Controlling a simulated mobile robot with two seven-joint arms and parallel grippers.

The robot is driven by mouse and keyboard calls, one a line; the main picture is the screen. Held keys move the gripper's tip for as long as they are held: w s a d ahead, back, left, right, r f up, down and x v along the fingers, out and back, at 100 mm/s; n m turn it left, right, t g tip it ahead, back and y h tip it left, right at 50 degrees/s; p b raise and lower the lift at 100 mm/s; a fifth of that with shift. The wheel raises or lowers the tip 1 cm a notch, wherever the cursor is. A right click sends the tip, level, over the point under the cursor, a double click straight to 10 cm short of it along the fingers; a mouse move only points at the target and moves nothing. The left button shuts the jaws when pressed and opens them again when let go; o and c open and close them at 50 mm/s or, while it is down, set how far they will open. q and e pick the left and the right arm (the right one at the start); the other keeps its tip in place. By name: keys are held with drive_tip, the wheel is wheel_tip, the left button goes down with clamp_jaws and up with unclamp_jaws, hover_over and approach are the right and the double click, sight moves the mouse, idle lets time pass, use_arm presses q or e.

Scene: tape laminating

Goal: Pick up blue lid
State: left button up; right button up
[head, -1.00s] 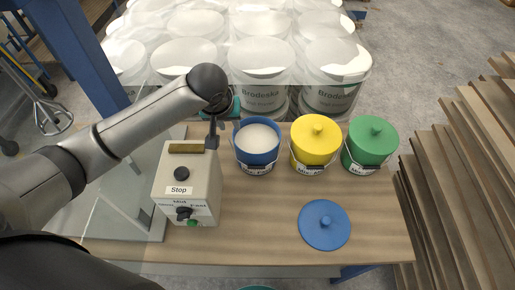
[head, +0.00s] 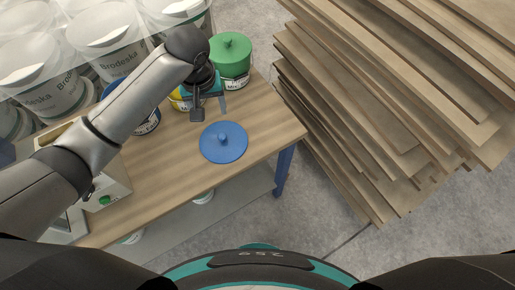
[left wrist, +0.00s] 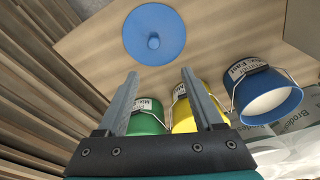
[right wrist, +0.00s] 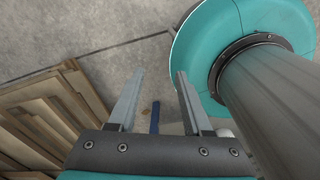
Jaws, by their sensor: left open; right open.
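The blue lid (head: 223,143) is a flat round disc with a small knob on top. It lies alone on the wooden table (head: 180,187) near its right end. My left gripper (head: 211,112) is above the table, just behind the lid in the head view, apart from it. In the left wrist view the lid (left wrist: 154,35) shows beyond the open, empty fingers (left wrist: 160,85). My right gripper (right wrist: 154,90) is open and empty, over the floor in its own wrist view; it does not show in the head view.
A green-lidded bucket (head: 231,56), a yellow-lidded bucket (left wrist: 186,117) and an open blue bucket (left wrist: 264,91) with white content stand along the table's back edge. Stacked boards (head: 370,120) lie to the right. A control box (head: 105,180) stands on the left part of the table.

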use_arm(q)
drive_tip(key=d, duration=0.2)
drive_tip(key=b, duration=0.2)
approach(222, 136)
drive_tip(key=f, duration=0.1)
drive_tip(key=f+b, duration=0.1)
drive_tip(key=shift+w+a+f, duration=0.1)
drive_tip(key=shift+w+f, duration=0.25)
drive_tip(key=shift+f, duration=0.05)
drive_tip(key=shift+w+f, duration=0.1)
drive_tip(key=shift+f, duration=0.35)
drive_tip(key=shift+f+b, duration=0.4)
drive_tip(key=f, duration=0.1)
drive_tip(key=f+b, duration=0.1)
drive_tip(key=f, duration=0.1)
drive_tip(key=shift+w+f+b, duration=0.25)
drive_tip(key=shift+f+b, duration=0.05)
drive_tip(key=shift+b, duration=0.1)
drive_tip(key=shift+f, duration=0.3)
use_arm(e)
wheel_tip(222, 136, down, 6)
drive_tip(key=w+a, duration=0.1)
drive_tip(key=w, duration=0.1)
drive_tip(key=shift+a+r, duration=0.2)
drive_tip(key=shift+a, duration=0.1)
